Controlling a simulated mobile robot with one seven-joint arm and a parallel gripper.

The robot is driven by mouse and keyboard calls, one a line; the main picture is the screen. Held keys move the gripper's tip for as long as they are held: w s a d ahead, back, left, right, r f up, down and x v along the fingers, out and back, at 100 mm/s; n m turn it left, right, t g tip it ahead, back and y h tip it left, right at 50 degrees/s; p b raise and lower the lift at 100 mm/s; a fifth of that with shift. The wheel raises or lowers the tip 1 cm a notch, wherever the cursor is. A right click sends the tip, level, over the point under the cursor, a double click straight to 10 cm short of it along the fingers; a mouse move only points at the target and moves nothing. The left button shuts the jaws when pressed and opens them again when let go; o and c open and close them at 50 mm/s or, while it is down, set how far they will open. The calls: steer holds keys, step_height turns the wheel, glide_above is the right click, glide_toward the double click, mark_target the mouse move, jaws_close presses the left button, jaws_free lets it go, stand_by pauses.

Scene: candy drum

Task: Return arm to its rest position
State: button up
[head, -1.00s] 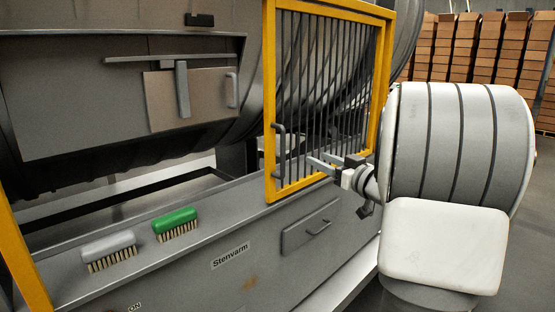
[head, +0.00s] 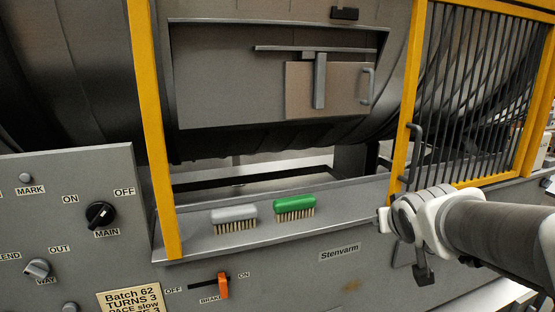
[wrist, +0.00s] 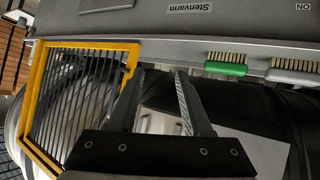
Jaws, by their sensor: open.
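My arm reaches in from the right edge of the head view, its wrist end in front of the lower corner of the yellow barred gate (head: 470,100). My gripper (wrist: 158,82) shows in the wrist view with its two dark fingers apart and nothing between them. In the head view its fingers are mostly hidden behind the wrist. The wrist picture is upside down; it shows the barred gate (wrist: 75,95) at the left, beside the fingers.
A grey brush (head: 234,216) and a green brush (head: 295,205) lie on the machine's ledge, left of my arm. The drum hatch (head: 325,88) is above. A panel holds the MAIN knob (head: 101,214) and an orange brake lever (head: 223,286). A yellow post (head: 152,130) stands left.

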steer(key=s+a+f+g+y+p, duration=0.1)
steer(key=s+a, duration=0.3)
steer(key=s, duration=0.5)
steer(key=s+a+f+g+y+p, duration=0.1)
steer(key=s+a+g, duration=0.3)
steer(key=s, duration=0.6)
steer(key=shift+s+a+n+y+p, duration=0.3)
steer(key=shift+a+n, duration=0.05)
steer(key=shift+n, duration=0.05)
steer(key=shift+d+f, duration=0.1)
